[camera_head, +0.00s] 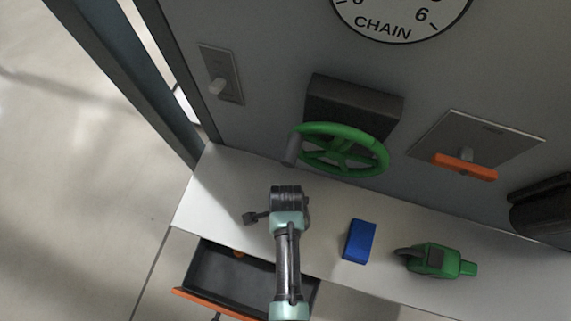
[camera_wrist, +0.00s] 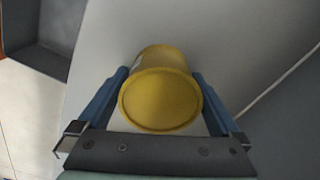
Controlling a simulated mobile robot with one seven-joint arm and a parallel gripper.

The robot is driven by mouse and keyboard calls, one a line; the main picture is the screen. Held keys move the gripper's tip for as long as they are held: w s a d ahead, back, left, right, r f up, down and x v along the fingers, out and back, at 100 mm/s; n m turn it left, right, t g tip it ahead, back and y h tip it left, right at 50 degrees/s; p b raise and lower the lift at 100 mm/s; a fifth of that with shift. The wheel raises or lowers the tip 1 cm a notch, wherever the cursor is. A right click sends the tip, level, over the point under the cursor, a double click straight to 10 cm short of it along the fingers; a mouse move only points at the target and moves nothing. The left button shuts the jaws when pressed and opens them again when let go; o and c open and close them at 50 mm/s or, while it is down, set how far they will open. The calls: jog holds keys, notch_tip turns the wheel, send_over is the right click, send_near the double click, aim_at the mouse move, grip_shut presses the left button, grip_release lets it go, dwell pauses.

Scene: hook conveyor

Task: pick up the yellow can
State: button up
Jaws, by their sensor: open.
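The yellow can (camera_wrist: 160,98) shows in the wrist view, with its round end facing the camera and its body on the pale surface. My gripper (camera_wrist: 161,80) is open, with one blue finger on each side of the can. Whether the fingers touch its sides cannot be told. In the head view my arm's end is over the white counter (camera_head: 215,180), and the can is hidden there.
An open dark drawer (camera_head: 215,272) with an orange front is below the counter's left part. A blue block (camera_head: 359,241) and a green tool (camera_head: 436,261) lie right of my arm. A green handwheel (camera_head: 345,150) and an orange-handled lever (camera_head: 465,167) are on the wall behind.

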jog(key=c, duration=1.5)
jog(key=shift+r, duration=0.2)
